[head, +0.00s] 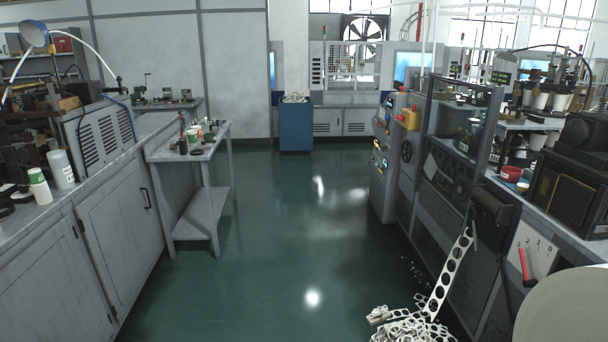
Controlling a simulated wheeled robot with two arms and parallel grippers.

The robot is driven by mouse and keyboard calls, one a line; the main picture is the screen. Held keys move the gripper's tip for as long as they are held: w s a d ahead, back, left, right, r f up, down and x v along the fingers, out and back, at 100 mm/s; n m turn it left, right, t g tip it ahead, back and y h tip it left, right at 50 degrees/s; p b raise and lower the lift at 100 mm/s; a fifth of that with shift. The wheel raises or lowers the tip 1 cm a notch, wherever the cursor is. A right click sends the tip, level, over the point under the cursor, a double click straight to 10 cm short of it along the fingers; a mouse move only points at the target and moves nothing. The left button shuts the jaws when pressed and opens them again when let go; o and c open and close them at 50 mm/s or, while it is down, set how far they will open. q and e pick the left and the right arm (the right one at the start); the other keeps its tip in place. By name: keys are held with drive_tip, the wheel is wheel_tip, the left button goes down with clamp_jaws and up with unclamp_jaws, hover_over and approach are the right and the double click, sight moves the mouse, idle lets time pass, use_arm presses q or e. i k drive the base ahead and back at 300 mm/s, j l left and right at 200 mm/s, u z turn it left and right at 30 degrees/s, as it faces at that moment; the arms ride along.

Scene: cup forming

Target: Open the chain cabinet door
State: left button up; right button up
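No door is marked as the chain cabinet, so I cannot tell which one it is. Along the left, a grey bench has a shut cabinet door (118,235) with a black handle (147,198), and a nearer shut door (45,290) beside it. On the right stands a tall grey machine with a control cabinet (383,165) carrying buttons and a small screen. Its dark lower panels (425,225) look shut. Low grey cabinets with vents (340,122) stand at the far wall. Neither of my grippers is in view.
The green floor (270,230) is open down the middle. A small grey table (190,150) juts out at the left. A blue bin (296,125) stands at the back. A punched white strip (450,272) hangs to a scrap pile (412,328) at front right, near a large pale roll (565,310).

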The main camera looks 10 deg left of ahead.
sight(115, 222)
drive_tip(key=i+u, duration=0.2)
drive_tip(key=i, duration=0.3)
drive_tip(key=i+u, duration=0.2)
drive_tip(key=i, duration=0.35)
drive_tip(key=i+u, duration=0.25)
drive_tip(key=i, duration=0.3)
drive_tip(key=i+l+u, duration=0.2)
drive_tip(key=i, duration=0.3)
drive_tip(key=i+j+u, duration=0.2)
drive_tip(key=i, duration=0.45)
drive_tip(key=i+l+u, duration=0.1)
drive_tip(key=i+u, duration=0.15)
drive_tip(key=i, duration=0.4)
drive_tip(key=i+l+u, duration=0.2)
drive_tip(key=i, duration=0.45)
drive_tip(key=i+j, duration=0.25)
drive_tip(key=i, duration=0.15)
drive_tip(key=i+j+u, duration=0.1)
drive_tip(key=i+j, duration=0.15)
drive_tip(key=i, duration=0.15)
